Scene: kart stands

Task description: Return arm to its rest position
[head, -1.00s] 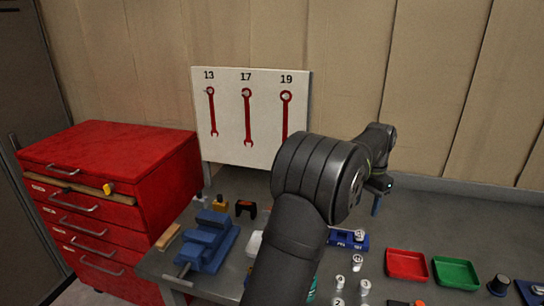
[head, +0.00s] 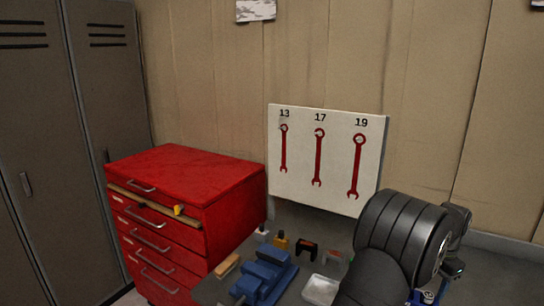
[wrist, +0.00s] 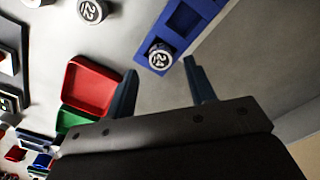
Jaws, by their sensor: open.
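My gripper (wrist: 158,88) shows in the wrist view with its two dark blue fingers spread apart. It is open and nothing is between the fingers. Bench surface lies beyond the fingertips. In the head view my dark arm fills the lower right and the fingers cannot be made out clearly.
A blue socket rail (wrist: 183,22) holds a silver socket marked 24 (wrist: 160,56). A red tray (wrist: 90,86) and a green tray (wrist: 75,120) lie left of the fingers. In the head view are a wrench board (head: 326,160), red drawer cabinet (head: 185,173) and blue vise (head: 265,274).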

